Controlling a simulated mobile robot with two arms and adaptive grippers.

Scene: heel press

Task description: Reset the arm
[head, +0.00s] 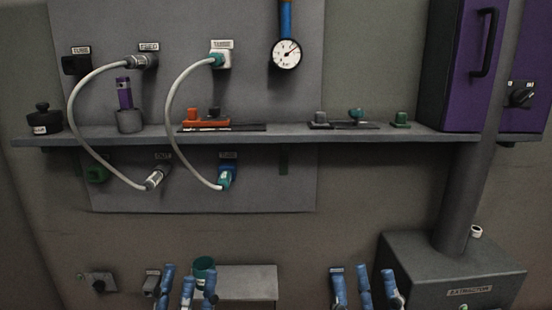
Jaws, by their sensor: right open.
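My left gripper (189,279) is at the bottom edge, left of the middle, with its blue fingers pointing up. A teal cup-like thing (204,263) shows right behind its fingers; I cannot tell whether they touch it. My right gripper (365,279) is at the bottom edge, right of the middle, open, with its blue fingers apart and nothing seen between them. Both grippers are cut off by the frame and sit below the wall shelf (290,137). No press arm can be made out for certain.
Two white hoses (75,97) loop from upper to lower wall ports, in front of the shelf. A gauge (286,53) hangs above. An orange block (206,125) sits on the shelf. A purple cabinet (460,75) and a grey extractor box (455,265) stand at right.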

